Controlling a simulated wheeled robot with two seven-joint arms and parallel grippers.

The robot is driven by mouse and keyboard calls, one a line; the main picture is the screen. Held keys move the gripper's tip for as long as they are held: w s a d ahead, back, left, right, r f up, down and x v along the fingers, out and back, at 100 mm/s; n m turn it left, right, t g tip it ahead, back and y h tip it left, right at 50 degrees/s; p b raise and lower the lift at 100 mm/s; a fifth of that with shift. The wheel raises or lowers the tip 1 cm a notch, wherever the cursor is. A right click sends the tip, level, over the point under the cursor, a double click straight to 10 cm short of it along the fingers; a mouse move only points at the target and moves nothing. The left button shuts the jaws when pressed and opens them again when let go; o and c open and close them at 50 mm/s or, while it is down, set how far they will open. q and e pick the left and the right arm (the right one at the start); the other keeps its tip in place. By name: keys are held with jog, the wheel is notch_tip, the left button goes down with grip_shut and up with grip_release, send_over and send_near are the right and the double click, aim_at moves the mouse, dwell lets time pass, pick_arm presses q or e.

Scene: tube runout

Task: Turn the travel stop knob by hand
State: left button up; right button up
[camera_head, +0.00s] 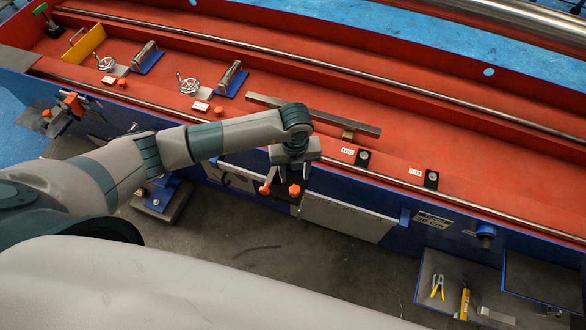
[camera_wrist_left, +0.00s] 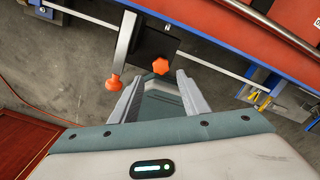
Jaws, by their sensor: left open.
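An orange star-shaped knob (camera_wrist_left: 160,66) sits on a dark block on the rail, just beyond the fingertips of my left gripper (camera_wrist_left: 160,79) in the left wrist view. The two fingers are apart with nothing seen between them. A second orange knob (camera_wrist_left: 112,83) is on a grey lever to the left, outside the fingers. In the head view the two orange knobs show as one at left (camera_head: 264,188) and one at right (camera_head: 294,190), just below my left gripper (camera_head: 288,178). The gripper's fingers are partly hidden there. My right gripper is not in view.
The long red machine bed (camera_head: 440,130) with blue sides runs across behind the arm. Another stop with orange knobs (camera_head: 72,104) is at far left. A dark tray (camera_head: 455,275) with pliers (camera_head: 437,287) is at lower right. Grey floor lies below the rail.

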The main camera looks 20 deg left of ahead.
aim_at(295, 189)
pick_arm(q)
jog(key=shift+d, duration=0.1)
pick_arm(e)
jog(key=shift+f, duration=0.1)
pick_arm(q)
jog(key=shift+f, duration=0.15)
notch_tip(295, 189, down, 7)
jog(key=b, duration=0.5)
jog(key=shift+b, duration=0.35)
jog(key=shift+f, duration=0.35)
jog(key=shift+b, duration=0.3)
jog(key=c, duration=0.8)
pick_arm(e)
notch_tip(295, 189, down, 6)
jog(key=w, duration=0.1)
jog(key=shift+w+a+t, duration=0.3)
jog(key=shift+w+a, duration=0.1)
